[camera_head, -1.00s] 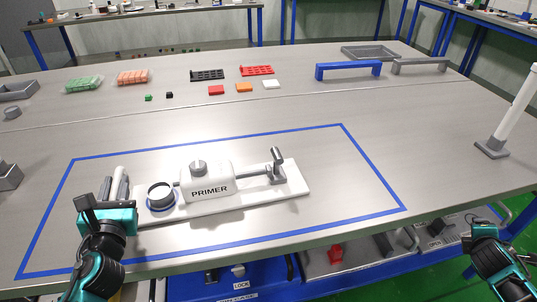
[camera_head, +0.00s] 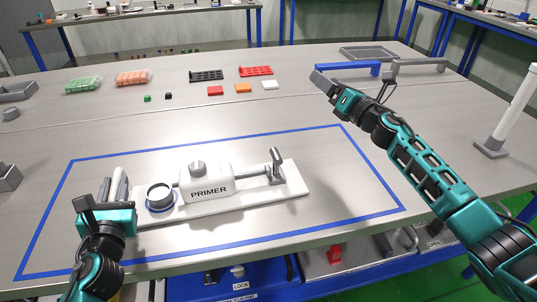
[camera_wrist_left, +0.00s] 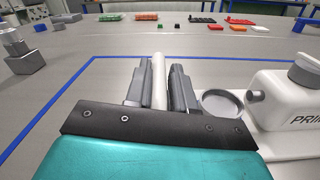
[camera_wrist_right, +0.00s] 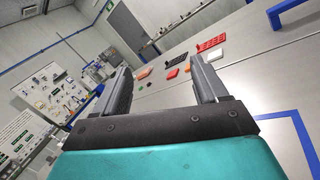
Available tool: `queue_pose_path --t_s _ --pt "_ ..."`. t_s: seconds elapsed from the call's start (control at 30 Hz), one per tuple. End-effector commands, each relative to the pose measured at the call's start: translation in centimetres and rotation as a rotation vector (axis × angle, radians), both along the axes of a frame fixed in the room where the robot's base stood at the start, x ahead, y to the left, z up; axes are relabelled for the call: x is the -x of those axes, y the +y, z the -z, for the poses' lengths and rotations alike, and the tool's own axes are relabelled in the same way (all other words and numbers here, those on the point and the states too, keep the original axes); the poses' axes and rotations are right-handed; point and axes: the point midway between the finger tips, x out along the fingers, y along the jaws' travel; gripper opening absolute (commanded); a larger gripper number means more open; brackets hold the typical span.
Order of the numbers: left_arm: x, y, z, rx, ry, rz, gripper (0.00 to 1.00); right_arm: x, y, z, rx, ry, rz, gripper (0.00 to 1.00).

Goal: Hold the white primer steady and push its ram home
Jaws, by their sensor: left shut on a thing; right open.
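The white primer (camera_head: 207,183) stands on its white base plate (camera_head: 236,206) inside the blue outline on the table. A grey cap sits on its top, and a round grey-rimmed cup (camera_head: 160,197) is at its left. The grey ram with its upright handle (camera_head: 276,160) is at the right end of the plate, with a rod reaching to the primer body. My right gripper (camera_wrist_right: 163,84) is open and empty, raised over the table right of and beyond the primer.
A blue bridge-shaped bar (camera_head: 345,68) and a grey one (camera_head: 420,65) stand at the back right. A white post on a grey foot (camera_head: 507,125) is at the right edge. Small coloured blocks (camera_head: 243,88) and racks (camera_head: 206,75) lie at the back. Table around the primer is clear.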

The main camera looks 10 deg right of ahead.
Motion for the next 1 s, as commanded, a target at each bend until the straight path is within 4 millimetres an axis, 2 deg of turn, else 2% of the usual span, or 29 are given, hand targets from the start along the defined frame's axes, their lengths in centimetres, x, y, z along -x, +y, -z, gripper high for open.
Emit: queue_pose_path --t_s 0.03,0.1,0.2,0.3,0.43,0.53,0.67,0.8,1.0 --pt "0.1 -0.2 0.5 -0.001 0.01 0.004 0.0 -0.3 3.8 -1.5 0.052 -0.026 -0.111 0.72" --pt "0.1 -0.2 0.5 -0.001 0.01 0.004 0.0 -0.1 8.9 -2.6 0.135 -0.047 -0.266 0.72" --pt "0.1 -0.2 0.5 -0.001 0.01 0.004 0.0 1.1 15.2 -3.5 0.273 -0.065 -0.481 0.72" --pt "0.1 -0.2 0.5 -0.001 0.01 0.004 0.0 2.9 20.3 -3.6 0.429 -0.063 -0.68 0.72" --pt "0.1 -0.2 0.5 -0.002 0.01 0.004 0.0 5.7 24.7 -2.5 0.663 -0.027 -0.912 0.72" --pt "0.1 -0.2 0.6 -0.002 0.01 0.005 0.0 7.5 26.1 -1.3 0.863 0.032 -1.059 0.72" --pt "0.1 -0.2 0.6 -0.002 0.01 0.005 0.0 9.3 25.5 0.2 1.141 0.155 -1.203 0.72" --pt "0.1 -0.2 0.6 -0.002 0.01 0.005 0.0 10.2 22.5 0.9 1.426 0.336 -1.279 0.72" --pt "0.1 -0.2 0.6 -0.001 0.011 0.005 0.0 10.4 17.8 -0.1 1.693 0.572 -1.278 0.72"
